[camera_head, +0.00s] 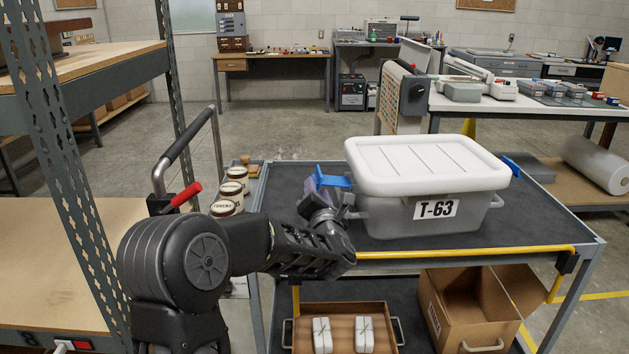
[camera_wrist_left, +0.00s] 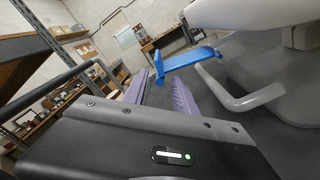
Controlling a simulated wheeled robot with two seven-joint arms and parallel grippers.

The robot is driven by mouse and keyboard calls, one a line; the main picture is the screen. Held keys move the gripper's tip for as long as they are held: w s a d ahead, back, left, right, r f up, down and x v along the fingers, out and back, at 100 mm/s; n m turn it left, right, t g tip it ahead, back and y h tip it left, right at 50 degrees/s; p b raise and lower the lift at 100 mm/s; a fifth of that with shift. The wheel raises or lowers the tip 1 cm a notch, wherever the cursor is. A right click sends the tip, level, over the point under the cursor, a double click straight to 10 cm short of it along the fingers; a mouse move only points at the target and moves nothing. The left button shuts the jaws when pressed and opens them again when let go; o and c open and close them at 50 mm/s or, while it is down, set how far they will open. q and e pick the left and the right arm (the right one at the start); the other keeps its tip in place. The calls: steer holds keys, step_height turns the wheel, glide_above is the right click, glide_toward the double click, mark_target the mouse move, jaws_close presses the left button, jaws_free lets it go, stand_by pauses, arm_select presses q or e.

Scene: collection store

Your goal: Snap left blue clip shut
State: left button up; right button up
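The grey-white storage box (camera_head: 430,210) labelled T-63 stands on the cart with its white lid (camera_head: 427,165) on top. The left blue clip (camera_head: 333,181) sticks outward from the box's left end, not lying flat against it. It also shows in the left wrist view (camera_wrist_left: 188,60), beyond my fingers. My left gripper (camera_head: 318,184) is beside the box's left end, close to the clip. In the wrist view its lilac fingers (camera_wrist_left: 158,94) are apart with nothing between them. I cannot tell whether they touch the clip. My right gripper is not in view.
A blue clip (camera_head: 511,164) also sticks out at the box's right end. A yellow rail (camera_head: 470,252) runs along the cart's front edge. A shelf rack (camera_head: 60,120) is at the left.

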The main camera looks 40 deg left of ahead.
mark_target(332, 179)
arm_select(q)
steer(key=x, duration=0.5)
steer(key=shift+w+a+p, duration=0.15)
steer(key=shift+p, duration=0.15)
jaws_close()
stand_by(1.1)
